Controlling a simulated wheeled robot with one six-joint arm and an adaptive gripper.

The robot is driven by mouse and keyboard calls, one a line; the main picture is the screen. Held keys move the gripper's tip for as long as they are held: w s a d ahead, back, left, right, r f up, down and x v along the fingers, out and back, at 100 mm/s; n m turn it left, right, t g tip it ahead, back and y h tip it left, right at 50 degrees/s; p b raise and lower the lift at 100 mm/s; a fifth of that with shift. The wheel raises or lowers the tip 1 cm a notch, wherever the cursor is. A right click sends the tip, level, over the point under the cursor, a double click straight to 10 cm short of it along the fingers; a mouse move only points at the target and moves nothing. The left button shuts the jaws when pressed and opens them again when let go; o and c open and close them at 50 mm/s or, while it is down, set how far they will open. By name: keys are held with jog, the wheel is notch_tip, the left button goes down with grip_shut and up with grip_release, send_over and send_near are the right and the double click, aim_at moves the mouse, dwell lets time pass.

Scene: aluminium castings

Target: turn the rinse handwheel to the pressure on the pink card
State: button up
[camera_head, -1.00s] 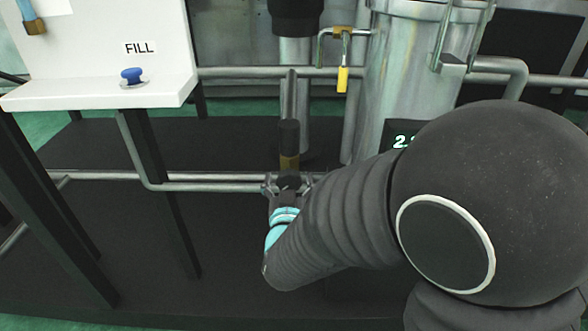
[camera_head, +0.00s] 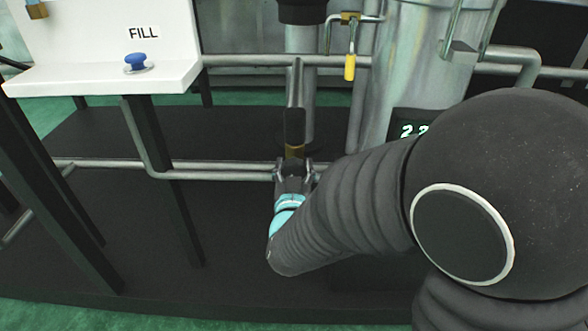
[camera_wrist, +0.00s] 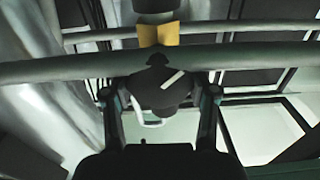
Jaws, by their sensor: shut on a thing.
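The dark handwheel (camera_wrist: 160,92), with a pale line across its face, sits between the two fingers of my gripper (camera_wrist: 161,106) in the wrist view. My gripper is shut on it. In the body view my gripper (camera_head: 294,172) is at the low pipe, just below a black cylinder with a brass band (camera_head: 294,150); the wheel is mostly hidden there. A dark display (camera_head: 408,128) with pale digits, seemingly starting with 2, is partly covered by my arm. No pink card is in view.
A horizontal pipe (camera_head: 215,175) runs beside my gripper. A white panel (camera_head: 75,25) labelled FILL, with a blue knob (camera_head: 140,62), stands at upper left. A large metal tank (camera_head: 405,70) and a yellow padlock (camera_head: 349,66) are behind.

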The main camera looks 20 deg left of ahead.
jog(key=m+b, duration=0.1)
jog(key=b, duration=0.2)
jog(key=shift+f+m, duration=0.25)
jog(key=shift+m, duration=0.15)
jog(key=m+b, duration=0.2)
jog(key=b, duration=0.1)
jog(key=shift+d+m+b, duration=0.1)
jog(key=shift+m+b, duration=0.2)
jog(key=shift+b, duration=0.1)
jog(key=shift+r+m+b, duration=0.15)
jog(key=shift+m+b, duration=0.45)
jog(key=shift+m, duration=2.2)
jog(key=o, duration=1.2)
jog(key=shift+c, duration=0.2)
